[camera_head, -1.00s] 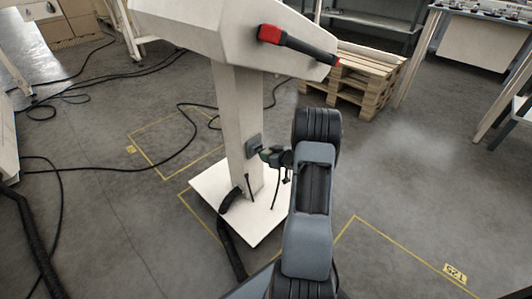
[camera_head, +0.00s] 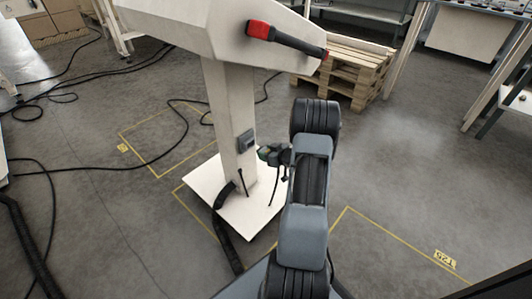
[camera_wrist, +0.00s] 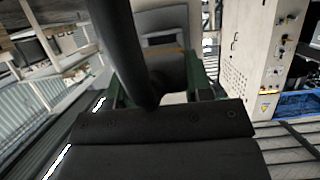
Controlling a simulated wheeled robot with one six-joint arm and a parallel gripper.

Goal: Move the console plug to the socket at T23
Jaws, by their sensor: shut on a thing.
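My gripper (camera_head: 272,154) is at the end of my dark grey arm, just right of the white console's column. In the wrist view its green fingers (camera_wrist: 160,88) stand on either side of a grey body, which I take to be the plug (camera_wrist: 172,66), and are shut on it. A thick black cable (camera_wrist: 122,40) crosses in front of the plug and hides part of it. A dark grey socket box (camera_head: 246,141) is on the column, with a small gap between it and my gripper. A yellow floor tag (camera_head: 445,259) at the lower right appears upside down and is hard to read.
The white console (camera_head: 210,25) carries a red-and-black handle (camera_head: 285,39) and stands on a white base plate (camera_head: 252,218). Black cables (camera_head: 95,168) cross the floor at left. A wooden pallet stack (camera_head: 345,72) stands behind. The floor at right is open.

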